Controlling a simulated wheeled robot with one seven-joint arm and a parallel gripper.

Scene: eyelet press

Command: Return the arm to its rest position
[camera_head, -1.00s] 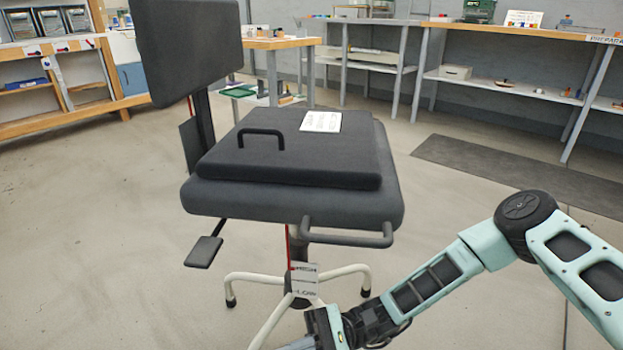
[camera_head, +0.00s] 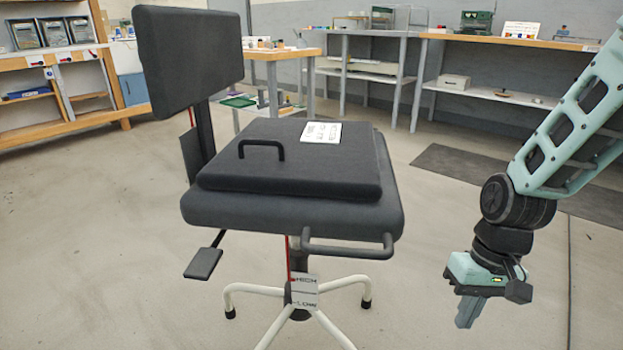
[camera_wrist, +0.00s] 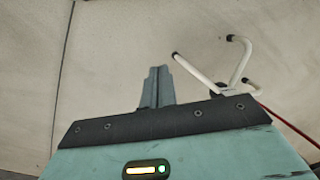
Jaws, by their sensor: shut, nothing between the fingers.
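My arm is at the right of the head view, folded so that the wrist hangs down. My gripper (camera_head: 468,312) points down at the lower right, over bare floor and to the right of the chair. In the wrist view my gripper (camera_wrist: 158,78) shows its two fingers together with nothing between them. It touches nothing that I can see.
A dark office chair (camera_head: 290,212) with a cushion (camera_head: 330,170) on its seat stands at the centre left. Its white legs (camera_head: 245,289) also show in the wrist view (camera_wrist: 195,70). Shelves and workbenches (camera_head: 450,88) line the back. A dark mat (camera_head: 440,162) lies behind my arm.

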